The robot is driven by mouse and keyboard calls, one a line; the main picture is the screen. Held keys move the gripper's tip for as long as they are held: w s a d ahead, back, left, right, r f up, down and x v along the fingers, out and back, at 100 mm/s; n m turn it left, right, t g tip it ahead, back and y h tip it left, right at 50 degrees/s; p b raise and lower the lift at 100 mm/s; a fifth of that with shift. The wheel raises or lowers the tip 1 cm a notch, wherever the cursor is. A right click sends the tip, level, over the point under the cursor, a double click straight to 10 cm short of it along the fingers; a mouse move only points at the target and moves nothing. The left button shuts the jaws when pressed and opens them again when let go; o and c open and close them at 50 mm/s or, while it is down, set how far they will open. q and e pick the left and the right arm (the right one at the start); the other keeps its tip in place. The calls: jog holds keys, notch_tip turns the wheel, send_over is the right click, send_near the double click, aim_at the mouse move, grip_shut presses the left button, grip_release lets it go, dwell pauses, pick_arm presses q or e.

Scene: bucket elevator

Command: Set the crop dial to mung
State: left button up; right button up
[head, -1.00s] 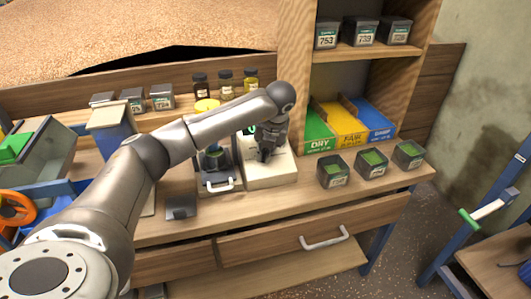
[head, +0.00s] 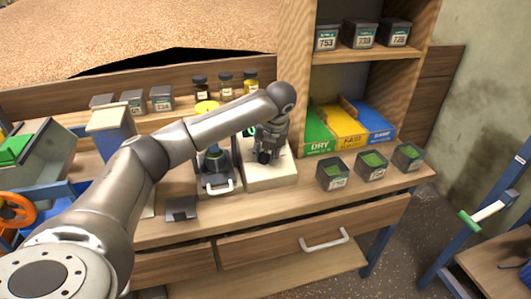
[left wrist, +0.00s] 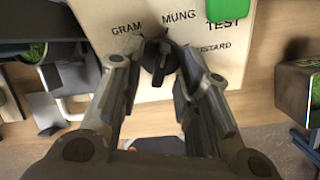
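The crop dial is a black knob (left wrist: 158,56) on the face of a pale box (head: 272,178). Printed labels GRAM, MUNG and a partly hidden one ending in STARD stand around the knob. Its pointer direction is hard to tell. A green button (left wrist: 228,12) sits by the word TEST. My left gripper (head: 266,154) is over the box in the head view. In the left wrist view its fingers (left wrist: 154,72) are apart, one on each side of the knob, and I see a gap on the left. My right gripper is not in view.
A dark device with a pale handle (head: 218,188) stands just left of the box. Small seed tins (head: 332,173) stand to the right. Green, yellow and blue bins (head: 352,126) sit behind. A drawer with a handle (head: 323,239) is below the bench top.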

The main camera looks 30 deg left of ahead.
pick_arm(q)
jog(key=v, duration=1.1)
jog(key=shift+r, duration=0.3)
jog(key=shift+d, duration=0.1)
